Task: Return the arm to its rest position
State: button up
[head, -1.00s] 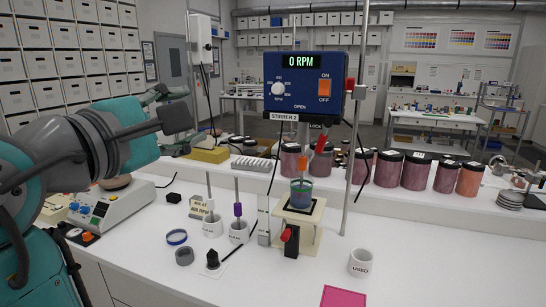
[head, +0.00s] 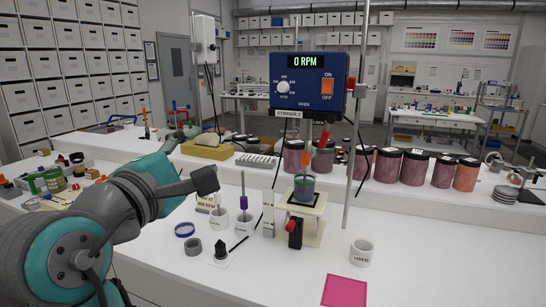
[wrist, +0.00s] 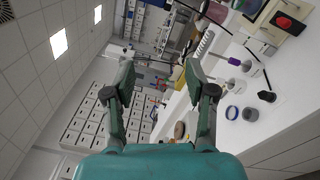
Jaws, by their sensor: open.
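My arm (head: 145,190) reaches in from the left in the head view, over the left side of the white bench. My gripper (wrist: 160,75) shows in the wrist view with its two fingers spread apart and nothing between them. In the head view its end is partly hidden by my own arm. It is clear of the stirrer and the cups.
A blue stirrer (head: 308,83) reading 0 RPM stands above a beaker (head: 304,187) on a stand. Two white cups with rods, a blue ring (head: 185,230), a grey ring and a USED cup (head: 361,252) are on the bench. A pink square (head: 345,291) lies at the front.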

jog(key=w+d+f+y, duration=0.2)
jog(key=d+f, duration=0.1)
jog(key=f, duration=0.9)
jog(key=w+d+f+y, duration=0.15)
jog(key=d+f, duration=0.25)
jog(key=f, duration=0.8)
jog(key=s+d+f+m+y, duration=0.1)
jog(key=s+d+f, duration=0.2)
jog(key=f, duration=0.3)
jog(key=s+d+f+g+y, duration=0.1)
jog(key=s+d+f, duration=0.25)
jog(key=f, duration=0.35)
jog(key=s+d+f+m+y, duration=0.1)
jog(key=s+d+f, duration=0.2)
jog(key=f, duration=0.3)
jog(key=s+d+f+m+g, duration=0.1)
jog(key=s+d+f+m, duration=0.2)
jog(key=s+d+f, duration=0.5)
jog(key=s+d+r+m, duration=0.1)
jog(key=s+d+m, duration=0.2)
jog(key=s, duration=1.1)
jog(key=s+d+r+m+g+h, duration=0.1)
jog(key=s+d+r+m, duration=0.1)
jog(key=s+m, duration=0.8)
jog(key=s+d, duration=0.1)
jog(key=s, duration=0.3)
